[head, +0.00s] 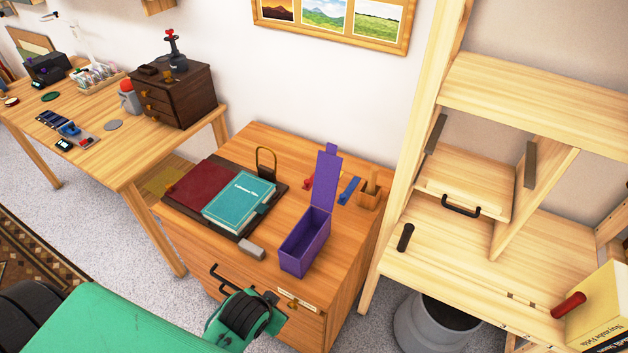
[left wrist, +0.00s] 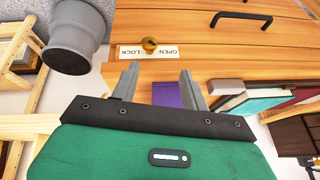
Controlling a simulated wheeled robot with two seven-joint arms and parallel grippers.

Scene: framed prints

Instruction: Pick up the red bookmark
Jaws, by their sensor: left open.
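A small red piece (head: 308,181), likely the red bookmark, lies on the wooden cabinet top behind the open purple box (head: 304,243). The box and its raised lid partly hide it, so its full shape cannot be told. A blue piece (head: 348,190) lies to the right of the lid. My left gripper (head: 272,300) is in front of the cabinet, near its front edge and lock. In the left wrist view its fingers (left wrist: 158,84) are apart, with nothing held. The purple box (left wrist: 168,96) shows beyond them. My right gripper is not in view.
A grey block (head: 251,249), a padlock (head: 266,162) and a wooden holder (head: 369,194) are also on top. A shelf unit (head: 480,260) stands right.

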